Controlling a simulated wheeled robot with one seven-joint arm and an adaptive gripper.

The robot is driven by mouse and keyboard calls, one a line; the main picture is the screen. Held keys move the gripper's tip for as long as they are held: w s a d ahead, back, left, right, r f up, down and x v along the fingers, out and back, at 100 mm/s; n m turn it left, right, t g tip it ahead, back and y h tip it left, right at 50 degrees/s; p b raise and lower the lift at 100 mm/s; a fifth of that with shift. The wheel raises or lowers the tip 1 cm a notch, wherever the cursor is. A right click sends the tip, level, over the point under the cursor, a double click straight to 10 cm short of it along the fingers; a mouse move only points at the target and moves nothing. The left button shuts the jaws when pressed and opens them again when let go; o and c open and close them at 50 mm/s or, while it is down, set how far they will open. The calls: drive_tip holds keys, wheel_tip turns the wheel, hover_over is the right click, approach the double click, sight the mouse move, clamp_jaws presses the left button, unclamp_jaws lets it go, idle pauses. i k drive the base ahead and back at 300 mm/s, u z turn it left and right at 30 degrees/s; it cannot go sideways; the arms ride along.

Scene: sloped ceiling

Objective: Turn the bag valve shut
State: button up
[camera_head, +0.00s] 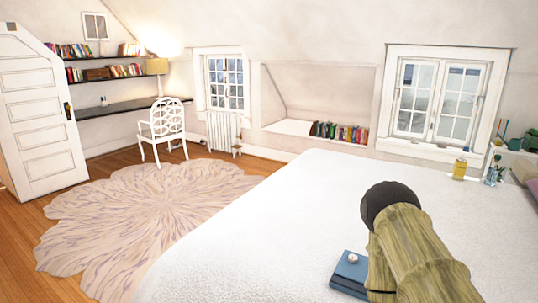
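A flat blue object (346,281), which may be the bag, lies on the white bed near the bottom of the view. A small round silvery knob (352,258) sits on its top and may be the valve. I cannot tell from here whether the valve is open or shut. My olive, wood-patterned arm with a dark rounded joint rises at the lower right and covers the blue object's right side. My gripper is not in view, so its place relative to the blue object and what it holds are hidden.
The bed (240,225) is mostly bare around the blue object. A yellow bottle (460,166) and a small plant in a glass (493,171) stand beyond it at the right. A rug (150,215) covers open floor at the left, with a white chair (166,122) behind.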

sight(352, 258)
drive_tip(key=z, duration=0.8)
drive_tip(key=k, duration=0.5)
drive_tip(key=z, duration=1.1)
drive_tip(key=i, duration=0.8)
drive_tip(key=u, duration=2)
